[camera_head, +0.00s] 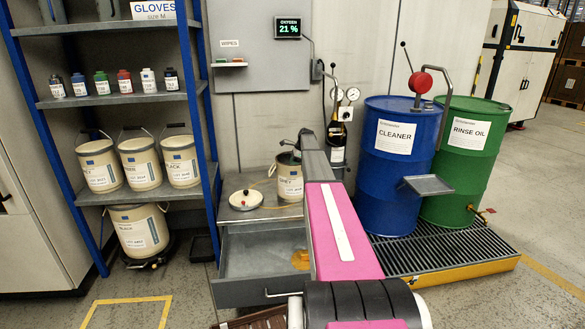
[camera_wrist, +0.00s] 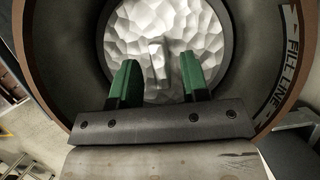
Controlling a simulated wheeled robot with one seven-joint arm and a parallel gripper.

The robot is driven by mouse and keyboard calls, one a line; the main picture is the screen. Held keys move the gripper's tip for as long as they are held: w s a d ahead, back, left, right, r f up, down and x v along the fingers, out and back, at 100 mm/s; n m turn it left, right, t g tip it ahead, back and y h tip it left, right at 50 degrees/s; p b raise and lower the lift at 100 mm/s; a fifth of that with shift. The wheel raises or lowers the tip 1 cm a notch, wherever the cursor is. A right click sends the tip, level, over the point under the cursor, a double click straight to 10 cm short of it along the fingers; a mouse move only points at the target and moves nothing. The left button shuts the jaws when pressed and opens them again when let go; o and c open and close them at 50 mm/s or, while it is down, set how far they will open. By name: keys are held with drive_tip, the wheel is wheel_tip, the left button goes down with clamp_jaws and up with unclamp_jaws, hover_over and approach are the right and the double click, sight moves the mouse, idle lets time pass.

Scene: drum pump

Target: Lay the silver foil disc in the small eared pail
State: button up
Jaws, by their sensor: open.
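The silver foil disc (camera_wrist: 205,30) is round and crinkled, with a small tab near its middle. In the wrist view it lies down inside a round pail (camera_wrist: 265,55) with a brown rim and a FILL LINE mark on its dark inner wall. My gripper (camera_wrist: 159,60) is open over the pail's mouth; its green fingers stand either side of the tab in the picture, and I cannot tell whether they touch. I cannot make out the small eared pail for sure.
Below is an open grey drawer (camera_head: 255,290) with an orange patch inside. A blue drum (camera_head: 395,190) and green drum (camera_head: 470,150) stand right. Shelves with cream pails (camera_head: 140,163) stand left.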

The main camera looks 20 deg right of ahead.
drive_tip(key=v, duration=1)
drive_tip(key=shift+r, duration=0.25)
drive_tip(key=shift+s, duration=0.1)
